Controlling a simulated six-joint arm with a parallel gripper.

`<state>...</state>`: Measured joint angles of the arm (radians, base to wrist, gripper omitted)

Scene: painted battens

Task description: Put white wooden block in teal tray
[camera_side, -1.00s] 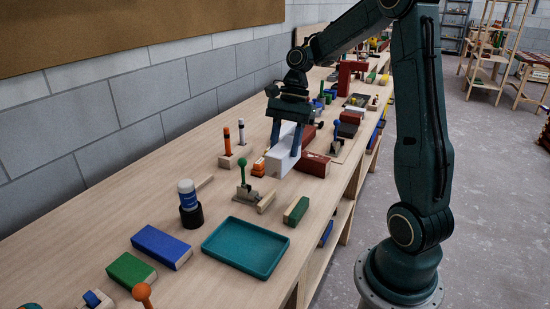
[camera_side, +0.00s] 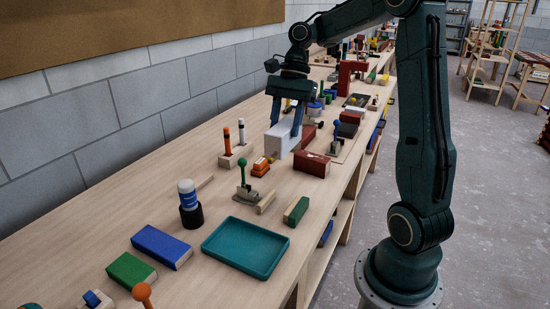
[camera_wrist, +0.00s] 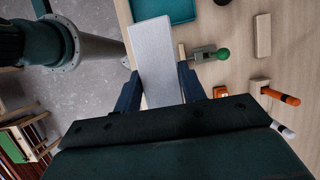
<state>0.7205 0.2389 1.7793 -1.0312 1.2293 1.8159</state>
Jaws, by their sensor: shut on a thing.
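The white wooden block (camera_side: 281,139) is between the fingers of my gripper (camera_side: 286,122), which is shut on it. In the wrist view the block (camera_wrist: 156,62) sticks out long and pale between the two dark fingers (camera_wrist: 160,88). In the side view it is held above the bench; the exact height of its lower end is hard to tell. The teal tray (camera_side: 205,245) lies empty on the bench, nearer the side camera than my gripper. Part of the tray (camera_wrist: 178,20) also shows at the top of the wrist view.
Between block and tray stand a green-knobbed clamp (camera_side: 243,176), an orange piece (camera_side: 261,167) and a green block (camera_side: 296,211). A dark red block (camera_side: 312,164) lies right of the white block. A blue-white bottle (camera_side: 188,196) and blue block (camera_side: 162,246) are left of the tray.

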